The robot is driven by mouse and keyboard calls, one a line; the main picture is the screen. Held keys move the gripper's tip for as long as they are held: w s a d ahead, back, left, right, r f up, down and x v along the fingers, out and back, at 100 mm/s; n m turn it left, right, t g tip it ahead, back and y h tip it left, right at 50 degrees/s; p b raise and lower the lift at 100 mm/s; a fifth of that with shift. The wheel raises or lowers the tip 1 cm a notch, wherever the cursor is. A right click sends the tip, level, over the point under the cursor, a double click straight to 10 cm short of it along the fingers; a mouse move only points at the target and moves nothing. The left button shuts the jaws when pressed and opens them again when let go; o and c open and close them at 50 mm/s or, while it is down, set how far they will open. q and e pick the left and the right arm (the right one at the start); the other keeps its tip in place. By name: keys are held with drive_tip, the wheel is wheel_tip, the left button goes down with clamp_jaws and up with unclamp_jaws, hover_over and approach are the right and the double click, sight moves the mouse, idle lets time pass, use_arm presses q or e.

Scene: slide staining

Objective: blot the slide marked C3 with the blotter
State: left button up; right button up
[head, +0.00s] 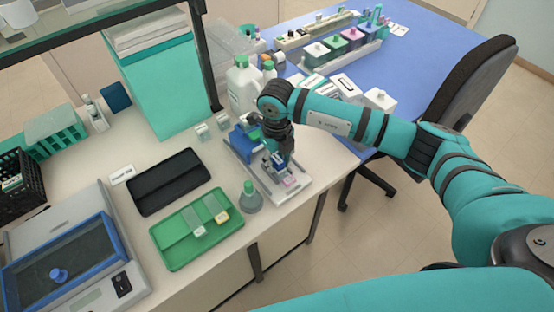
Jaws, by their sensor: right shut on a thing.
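My right gripper (279,161) is over a grey tray (304,186) near the table's front edge. It is shut on a small blue thing, which looks like the blotter; fingers hide most of it. A slide with a pink label end (291,181) lies on the grey tray just below the gripper. I cannot read its mark, and cannot tell whether the blotter touches it. Two more slides, one with a white label (200,231) and one with a yellow label (222,217), lie on the green tray (172,257). My left gripper is out of view.
A blue item (243,140) sits at the tray's back end. A grey-green bottle (250,197) stands between the trays. A black tray (168,182) lies behind the green one. White bottles (242,84) stand behind my gripper. A blue-framed device (65,260) is at left.

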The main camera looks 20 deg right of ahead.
drive_tip(key=shift+r+p, duration=1.95)
drive_tip(key=shift+r, duration=1.55)
drive_tip(key=shift+f, duration=0.1)
